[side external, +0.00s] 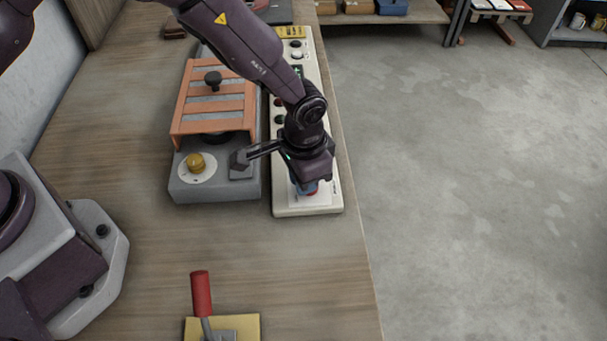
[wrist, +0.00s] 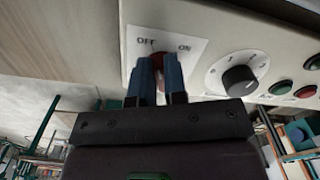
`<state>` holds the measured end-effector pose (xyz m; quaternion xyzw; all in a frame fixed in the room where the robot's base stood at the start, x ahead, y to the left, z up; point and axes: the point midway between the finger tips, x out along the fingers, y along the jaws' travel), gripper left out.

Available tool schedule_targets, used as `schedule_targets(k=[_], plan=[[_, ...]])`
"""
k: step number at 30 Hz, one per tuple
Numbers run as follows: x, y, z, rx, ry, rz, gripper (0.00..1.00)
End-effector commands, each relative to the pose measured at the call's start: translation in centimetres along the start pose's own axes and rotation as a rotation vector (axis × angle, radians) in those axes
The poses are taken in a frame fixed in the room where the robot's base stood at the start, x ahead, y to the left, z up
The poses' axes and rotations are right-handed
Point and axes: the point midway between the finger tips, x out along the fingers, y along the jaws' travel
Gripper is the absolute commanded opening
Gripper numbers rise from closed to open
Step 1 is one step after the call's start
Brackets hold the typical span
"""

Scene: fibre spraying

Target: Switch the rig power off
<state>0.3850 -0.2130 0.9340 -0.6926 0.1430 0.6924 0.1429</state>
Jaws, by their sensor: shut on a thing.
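A long cream control panel (side external: 328,150) lies on the bench; it also shows in the wrist view (wrist: 206,22). At its near end is a white plate (wrist: 134,66) marked OFF on the left and ON on the right. A red power switch (wrist: 155,60) sits on this plate between the labels, mostly hidden by my fingers. My gripper (side external: 306,188) points down over the near end of the panel. In the wrist view its two blue fingers (wrist: 160,68) are shut on the red switch. I cannot tell which way the switch is set.
A black dial (wrist: 239,79) and several red and green buttons (wrist: 305,92) are beside the switch. A grey machine (side external: 215,187) with an orange slatted cover (side external: 212,103) and a yellow knob (side external: 195,162) stands left of the panel. A red-handled lever (side external: 201,292) stands nearer.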

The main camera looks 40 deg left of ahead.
Motion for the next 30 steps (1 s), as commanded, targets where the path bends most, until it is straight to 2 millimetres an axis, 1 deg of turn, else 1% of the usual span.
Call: schedule_targets(k=[6,12,18,30], plan=[[-0.11,0.14,-0.01,-0.137,-0.001,0.000,0.00],[-0.11,0.21,-0.02,-0.211,-0.001,0.000,0.00],[-0.12,0.24,-0.03,-0.244,-0.001,0.000,0.00],[-0.13,0.25,-0.03,-0.252,-0.001,0.001,0.00]])
